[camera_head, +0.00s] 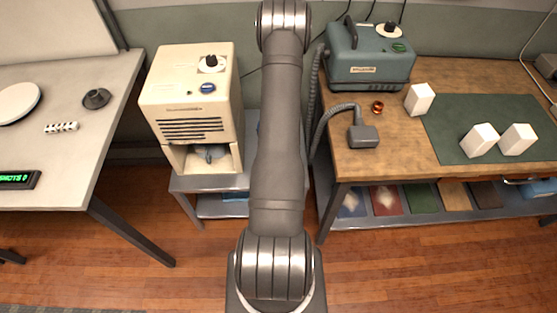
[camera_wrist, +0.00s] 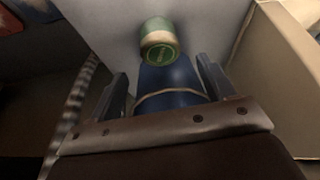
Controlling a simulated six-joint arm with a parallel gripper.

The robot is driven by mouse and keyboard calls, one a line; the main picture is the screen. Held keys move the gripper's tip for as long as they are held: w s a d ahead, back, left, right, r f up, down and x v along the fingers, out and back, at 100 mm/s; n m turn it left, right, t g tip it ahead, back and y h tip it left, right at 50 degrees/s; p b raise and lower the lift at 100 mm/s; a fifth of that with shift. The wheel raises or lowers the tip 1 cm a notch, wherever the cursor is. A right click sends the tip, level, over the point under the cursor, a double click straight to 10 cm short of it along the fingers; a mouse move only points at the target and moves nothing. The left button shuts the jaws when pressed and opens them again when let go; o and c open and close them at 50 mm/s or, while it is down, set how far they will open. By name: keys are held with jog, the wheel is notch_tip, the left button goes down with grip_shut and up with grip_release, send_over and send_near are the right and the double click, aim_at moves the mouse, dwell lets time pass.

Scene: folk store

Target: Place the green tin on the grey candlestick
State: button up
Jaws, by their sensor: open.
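The green tin (camera_wrist: 160,42), with a pale band, shows in the wrist view at upper middle, on or against a light grey surface. My gripper (camera_wrist: 161,75) is open, its two dark fingers apart on either side of a blue object (camera_wrist: 172,84) with a pale cord-like line across it. The tin lies just beyond the fingertips; I cannot tell whether it touches the blue object. In the head view, a small dark grey hollow piece (camera_head: 96,98), likely the grey candlestick, stands on the left table. My arm hides the gripper and tin there.
The left table (camera_head: 80,140) also holds a white plate (camera_head: 17,103) and a striped piece (camera_head: 61,127). A cream machine (camera_head: 190,95) stands on a low stand. The right bench (camera_head: 440,75) carries a grey-blue machine (camera_head: 370,58) and three white blocks. A cardboard-coloured wall (camera_wrist: 285,70) rises right of my gripper.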

jog(key=shift+o, duration=0.5)
jog(key=shift+v, duration=1.95)
notch_tip(320, 180, up, 4)
jog(key=s+a+m+h, duration=0.1)
jog(key=s+a+m, duration=0.1)
jog(key=m, duration=0.2)
jog(key=x, duration=1)
jog(key=shift+d+f, duration=0.35)
jog(key=shift+d, duration=0.05)
jog(key=shift+w+x, duration=0.1)
jog(key=shift+x, duration=1.45)
jog(key=shift+w+x, duration=0.15)
jog(key=shift+x, duration=1.45)
jog(key=shift+r, duration=0.1)
jog(key=c, duration=1.2)
